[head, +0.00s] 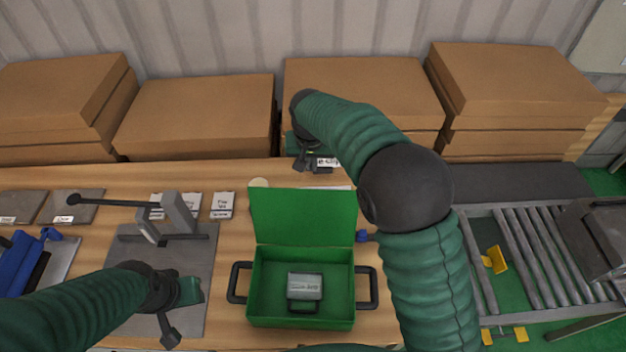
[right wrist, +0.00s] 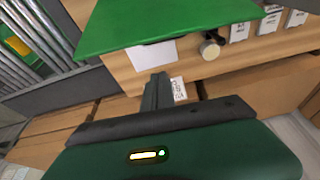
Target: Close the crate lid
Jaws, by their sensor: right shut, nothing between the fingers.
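The green crate (head: 257,300) stands open on the wooden table in the head view, with a dark handle on each side. Its green lid (head: 303,215) is raised at the back edge. A grey-green labelled block (head: 305,286) lies inside. My right gripper (head: 312,165) is shut and empty, behind the raised lid on its far side. In the right wrist view its closed fingers (right wrist: 158,92) are apart from the lid (right wrist: 170,22), which crosses the top. My left gripper (head: 178,305) is left of the crate over a grey mat; its fingers are not clear.
Brown cardboard boxes (head: 205,110) line the back. A lever fixture (head: 178,212) stands on the grey mat (head: 190,258) at left. White labelled cards (head: 222,205) lie left of the lid. A roller conveyor (head: 530,255) is at right. My right arm hides the table right of the crate.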

